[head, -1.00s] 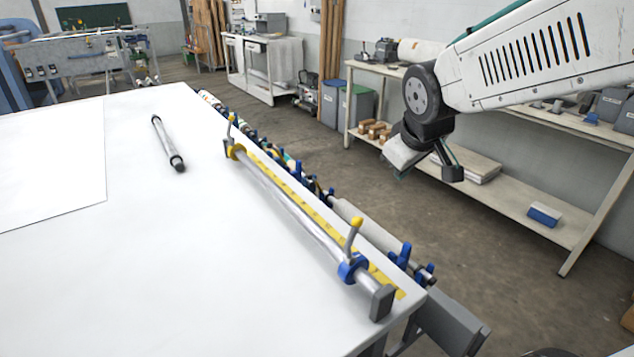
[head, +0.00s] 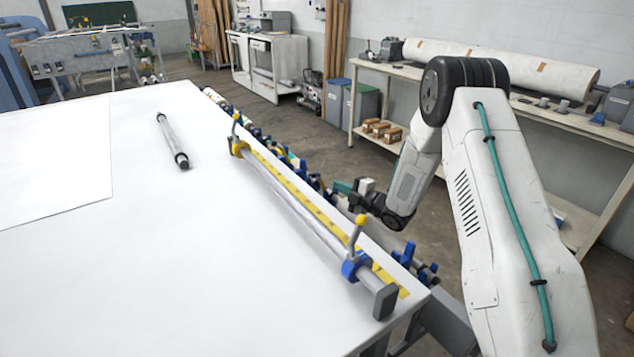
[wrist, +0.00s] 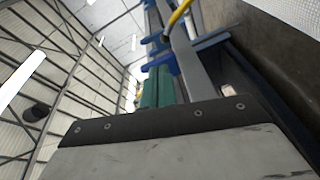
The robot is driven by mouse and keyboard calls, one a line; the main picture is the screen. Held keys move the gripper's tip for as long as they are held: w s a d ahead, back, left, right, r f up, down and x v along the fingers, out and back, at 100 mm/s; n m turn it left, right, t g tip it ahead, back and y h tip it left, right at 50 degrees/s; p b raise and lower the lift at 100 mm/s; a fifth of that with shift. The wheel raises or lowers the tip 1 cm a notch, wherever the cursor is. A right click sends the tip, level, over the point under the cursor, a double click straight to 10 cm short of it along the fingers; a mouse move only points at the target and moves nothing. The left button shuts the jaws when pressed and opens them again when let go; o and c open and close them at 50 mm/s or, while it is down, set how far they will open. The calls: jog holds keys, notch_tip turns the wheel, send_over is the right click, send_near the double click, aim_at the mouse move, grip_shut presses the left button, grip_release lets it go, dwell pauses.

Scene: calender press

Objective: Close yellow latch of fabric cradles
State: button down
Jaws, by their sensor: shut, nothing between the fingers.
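Blue cradles (head: 408,254) hold fabric rolls along the right side of the white table. A metal bar on the table has a yellow collar (head: 238,147) with an upright yellow-tipped lever at its far end. A blue collar (head: 352,265) with a yellow-tipped lever (head: 358,228) is at its near end. My gripper (head: 350,190) is shut and empty beside the table's right edge, above the cradle row, between the two levers. The wrist view shows a curved yellow part (wrist: 178,14) and blue brackets (wrist: 160,55). Which latch the yellow part is, I cannot tell.
The white table (head: 150,270) carries a loose dark-ended rod (head: 173,140) and a paper sheet (head: 45,160). A shelf bench (head: 380,66) with a long roll (head: 500,66) stands behind my arm.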

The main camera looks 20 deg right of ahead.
jog(key=w+a+f+n+y, duration=0.1)
jog(key=w+a, duration=0.5)
jog(key=w, duration=0.1)
jog(key=shift+w+f, duration=0.15)
dwell(0.3)
jog(key=shift+a, duration=0.1)
